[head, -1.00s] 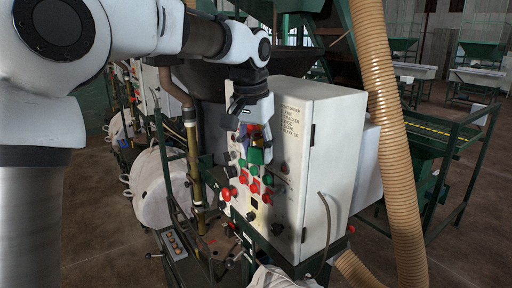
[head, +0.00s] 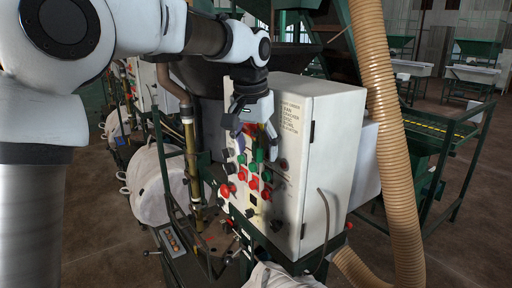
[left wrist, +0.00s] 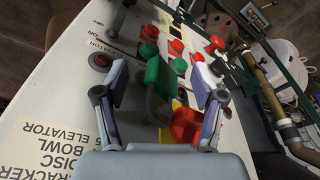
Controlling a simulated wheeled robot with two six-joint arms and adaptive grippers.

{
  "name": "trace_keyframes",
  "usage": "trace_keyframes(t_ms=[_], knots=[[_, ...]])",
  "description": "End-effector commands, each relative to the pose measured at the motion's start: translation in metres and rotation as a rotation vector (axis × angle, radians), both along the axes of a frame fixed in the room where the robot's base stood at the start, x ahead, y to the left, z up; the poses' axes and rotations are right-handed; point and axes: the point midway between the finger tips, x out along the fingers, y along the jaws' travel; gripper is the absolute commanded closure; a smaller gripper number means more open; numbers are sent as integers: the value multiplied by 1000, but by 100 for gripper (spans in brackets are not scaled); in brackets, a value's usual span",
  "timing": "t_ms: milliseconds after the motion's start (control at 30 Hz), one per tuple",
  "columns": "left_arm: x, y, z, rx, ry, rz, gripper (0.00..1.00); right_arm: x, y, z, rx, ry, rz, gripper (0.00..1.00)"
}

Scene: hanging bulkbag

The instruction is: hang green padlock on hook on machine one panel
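The green padlock (left wrist: 158,76) is between the fingers in the left wrist view, with its grey shackle toward the palm. It lies close to the white machine panel, at the lamps and switches. My left gripper (head: 253,130) is in front of the panel (head: 290,205). It also shows in the left wrist view (left wrist: 158,95), with both fingers spread and a gap on each side of the padlock. The hook is not clearly visible, so I cannot tell whether the shackle is on it. My right gripper is not in view.
A red object (left wrist: 185,125) is beside the padlock, near the right finger. Red and green buttons and black switches (head: 228,167) crowd the panel face. A beige ribbed hose (head: 390,130) stands right of the cabinet, and a brass-coloured pipe (head: 191,165) stands left.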

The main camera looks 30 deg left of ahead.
Motion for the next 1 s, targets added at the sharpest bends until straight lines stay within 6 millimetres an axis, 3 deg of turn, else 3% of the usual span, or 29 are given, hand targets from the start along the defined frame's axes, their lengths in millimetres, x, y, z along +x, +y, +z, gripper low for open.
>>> trace_keyframes(t_ms=[267, 700, 1000], knots=[[-1, 0, 12, -1, -4, 1, 30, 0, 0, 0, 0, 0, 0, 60], [-20, -2, 109, 0, -3, 1, 30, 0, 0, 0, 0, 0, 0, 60], [-22, -2, 118, -1, 0, 0, 30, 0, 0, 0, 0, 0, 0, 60]])
